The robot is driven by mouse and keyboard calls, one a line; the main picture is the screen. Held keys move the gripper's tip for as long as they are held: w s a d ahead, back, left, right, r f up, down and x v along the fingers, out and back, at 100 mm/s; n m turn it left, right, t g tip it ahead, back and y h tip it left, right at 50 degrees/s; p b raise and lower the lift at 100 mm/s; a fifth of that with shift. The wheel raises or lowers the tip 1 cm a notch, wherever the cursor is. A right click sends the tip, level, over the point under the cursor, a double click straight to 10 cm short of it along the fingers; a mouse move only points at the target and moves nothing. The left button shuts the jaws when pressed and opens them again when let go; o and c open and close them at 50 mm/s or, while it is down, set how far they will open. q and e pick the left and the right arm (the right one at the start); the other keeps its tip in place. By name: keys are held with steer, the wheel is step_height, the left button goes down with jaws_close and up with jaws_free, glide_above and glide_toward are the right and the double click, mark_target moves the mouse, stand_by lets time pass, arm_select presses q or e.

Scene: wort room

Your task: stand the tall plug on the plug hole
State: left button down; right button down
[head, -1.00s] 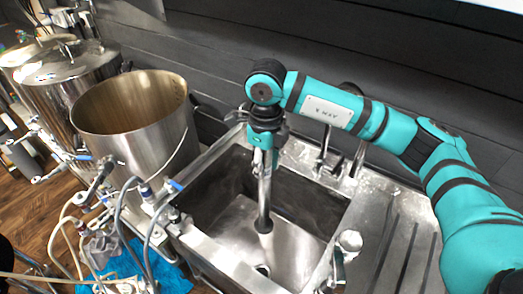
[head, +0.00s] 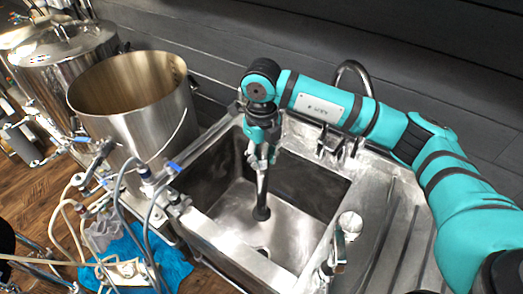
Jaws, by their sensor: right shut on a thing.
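The tall plug (head: 262,188) is a slim grey tube with a wider dark foot, hanging roughly upright inside the sink basin. My right gripper (head: 261,163) is shut on its upper part. The plug hole (head: 263,251) is a small dark round opening in the sink floor, below the plug's foot in the picture. A strip of bare sink floor shows between them. I cannot tell how high the foot is above the floor. My left gripper is not in view.
The steel sink (head: 213,243) has raised walls around the plug. A tap (head: 352,75) rises behind it, and a white-topped fitting (head: 348,226) stands at its right rim. An open steel pot (head: 148,125) and hoses are at the left.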

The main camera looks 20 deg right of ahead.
step_height(320, 180, down, 37)
steer(key=b, duration=2.1)
steer(key=shift+r, duration=0.2)
steer(key=shift+f+b, duration=0.25)
steer(key=shift+b, duration=0.35)
stand_by(0.9)
steer(key=c, duration=0.9)
jaws_free()
steer(key=shift+f, duration=0.1)
